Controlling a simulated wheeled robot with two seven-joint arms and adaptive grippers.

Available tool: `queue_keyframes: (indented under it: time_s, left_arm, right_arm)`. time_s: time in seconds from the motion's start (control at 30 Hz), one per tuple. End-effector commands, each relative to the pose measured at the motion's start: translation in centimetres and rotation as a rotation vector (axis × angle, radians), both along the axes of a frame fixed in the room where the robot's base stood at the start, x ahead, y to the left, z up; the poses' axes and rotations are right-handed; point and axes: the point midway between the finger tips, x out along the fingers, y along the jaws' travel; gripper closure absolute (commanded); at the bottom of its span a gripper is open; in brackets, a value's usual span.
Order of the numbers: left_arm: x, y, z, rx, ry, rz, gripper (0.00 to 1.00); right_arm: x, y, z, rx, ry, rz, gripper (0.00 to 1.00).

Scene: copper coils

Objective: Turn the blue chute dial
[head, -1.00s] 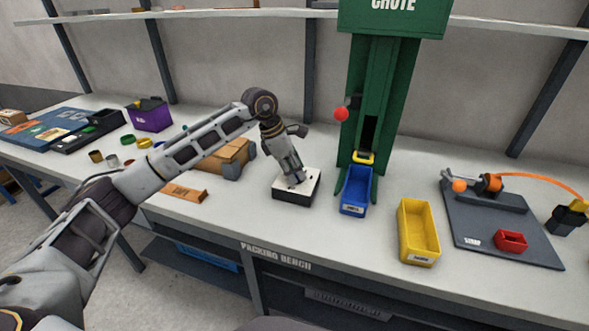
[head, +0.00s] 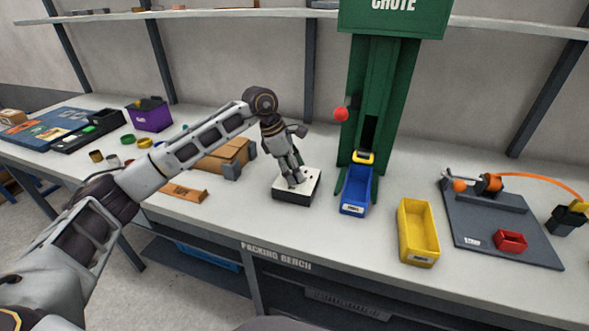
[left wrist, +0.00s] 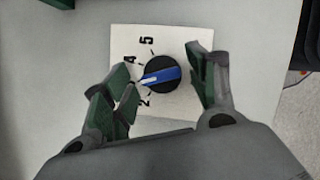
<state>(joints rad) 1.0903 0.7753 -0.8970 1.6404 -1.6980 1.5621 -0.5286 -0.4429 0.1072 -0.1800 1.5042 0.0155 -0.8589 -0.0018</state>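The chute dial (left wrist: 168,88) is a round black knob with a blue pointer bar (left wrist: 160,76), on a white plate (left wrist: 185,42) marked with numbers; 2, 4 and 5 show. The pointer is aimed left, between 2 and 4, close to a finger. In the head view the plate tops a low box (head: 309,190) on the bench. My left gripper (head: 293,184) points down over it and hides the dial there. In the left wrist view the gripper (left wrist: 161,74) is open, with one finger each side of the dial and a gap on the right. My right gripper is not in view.
The green chute (head: 395,85) with a red ball-ended lever (head: 341,114) stands just right of the box. A blue bin (head: 355,188) is at its foot, a yellow bin (head: 418,232) further right. A cardboard box (head: 222,158) lies left, behind my arm.

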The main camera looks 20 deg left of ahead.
Motion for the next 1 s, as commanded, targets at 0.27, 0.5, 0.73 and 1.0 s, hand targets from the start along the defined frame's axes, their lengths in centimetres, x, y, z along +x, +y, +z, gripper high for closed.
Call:
queue_keyframes:
  time_s: [0.27,0.5,0.73,1.0]
  left_arm:
    - [0.0,0.0,0.0,0.0,0.0,0.0,0.39]
    - [-0.1,0.3,0.8,-0.001,-0.001,0.0,0.39]
    - [-0.4,1.2,3.1,0.0,-0.003,0.001,0.39]
    - [-0.8,2.7,6.8,-0.001,-0.003,0.001,0.39]
  right_arm:
    - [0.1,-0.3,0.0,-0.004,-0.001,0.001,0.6]
    - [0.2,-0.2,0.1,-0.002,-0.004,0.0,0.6]
    - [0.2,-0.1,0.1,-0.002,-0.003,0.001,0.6]
    - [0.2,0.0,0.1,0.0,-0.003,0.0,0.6]
